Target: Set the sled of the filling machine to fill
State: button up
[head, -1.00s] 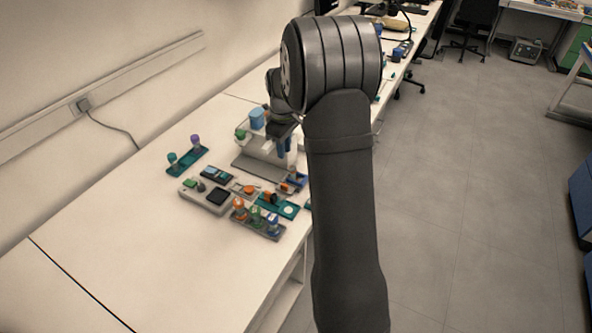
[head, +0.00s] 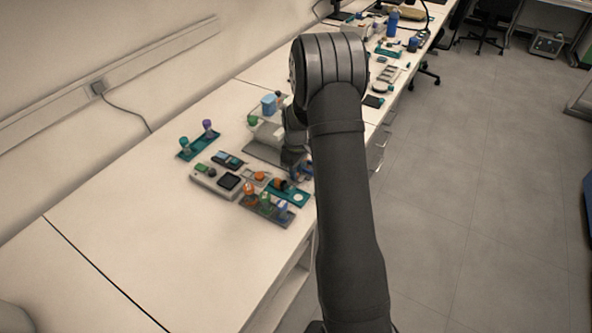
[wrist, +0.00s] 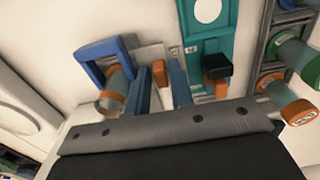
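The filling machine (head: 268,132) is a white body with a blue container on top and a grey base, in the head view, partly behind my arm. In the wrist view a blue frame (wrist: 92,68) stands beside a glass vial with an orange ring (wrist: 108,102); I cannot tell surely which part is the sled. My gripper (wrist: 160,76) has two blue fingers pointing down, set apart on either side of a small orange block (wrist: 160,72). Contact with the block is not clear. In the head view my arm hides the fingertips.
A teal plate (wrist: 208,35) with a black and orange part lies to the right of the fingers. A grey device with a screen (head: 216,180) and a teal stand (head: 197,145) are on the bench. The bench front left is clear.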

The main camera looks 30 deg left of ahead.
jog(key=shift+c, duration=0.4)
grip_shut()
jog(key=shift+a, duration=0.1)
jog(key=shift+a, duration=1.6)
jog(key=shift+o, duration=0.4)
grip_release()
